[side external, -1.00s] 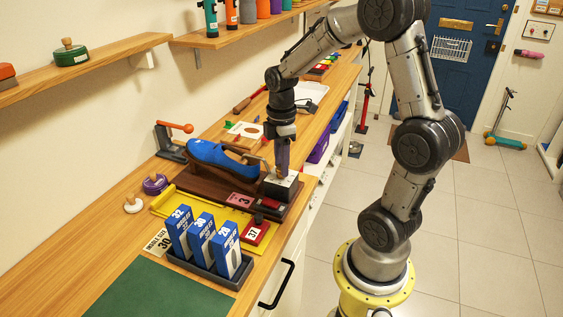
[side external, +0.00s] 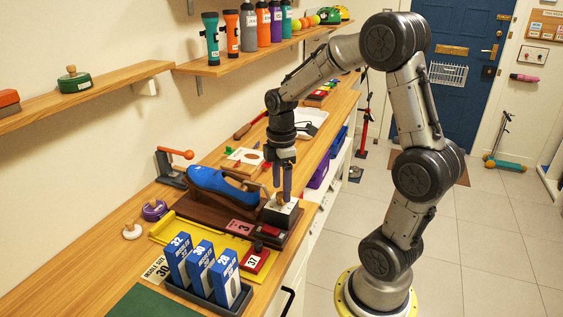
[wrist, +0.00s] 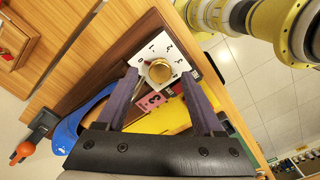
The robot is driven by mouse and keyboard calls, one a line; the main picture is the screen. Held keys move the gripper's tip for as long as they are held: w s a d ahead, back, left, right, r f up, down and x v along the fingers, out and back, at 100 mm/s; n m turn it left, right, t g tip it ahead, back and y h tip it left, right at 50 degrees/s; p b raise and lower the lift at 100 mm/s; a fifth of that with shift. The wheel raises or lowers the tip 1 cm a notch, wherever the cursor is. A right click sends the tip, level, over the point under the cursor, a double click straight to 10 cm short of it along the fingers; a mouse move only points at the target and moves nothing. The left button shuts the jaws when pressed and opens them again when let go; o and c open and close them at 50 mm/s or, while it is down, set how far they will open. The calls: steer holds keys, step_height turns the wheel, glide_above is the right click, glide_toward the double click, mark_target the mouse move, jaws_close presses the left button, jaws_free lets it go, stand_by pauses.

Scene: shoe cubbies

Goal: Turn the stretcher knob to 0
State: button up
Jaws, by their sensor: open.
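The stretcher knob (side external: 281,197) is a round brass-coloured knob on a white-topped dial box at the right end of the blue shoe's (side external: 222,184) dark wooden stand. In the wrist view the knob (wrist: 160,72) sits on a white dial plate (wrist: 148,50) with 1 and 2 legible. A small red mark shows at its upper left; I cannot tell where it points exactly. My gripper (side external: 282,192) points down over the knob. Its two fingers are open, one on each side of the knob in the wrist view (wrist: 165,83). Contact cannot be told.
A pink card reading 3 (side external: 240,226) lies beside the dial box. An orange-handled clamp (side external: 172,165) is behind left. The counter edge is close on the right.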

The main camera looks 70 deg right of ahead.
mark_target(281, 194)
step_height(281, 194, up, 13)
steer(key=shift+f, duration=0.15)
steer(key=shift+a, duration=0.1)
stand_by(0.4)
steer(key=s+a+r+n+t, duration=0.15)
steer(key=s+a+r, duration=0.25)
steer(key=a, duration=0.5)
steer(key=s+a+f+m+t, duration=0.4)
steer(key=s+a+f+m, duration=0.1)
steer(key=m, duration=0.5)
steer(key=shift+s+a+f+m, duration=0.15)
steer(key=shift+s+f+m, duration=0.2)
steer(key=shift+s+f, duration=0.7)
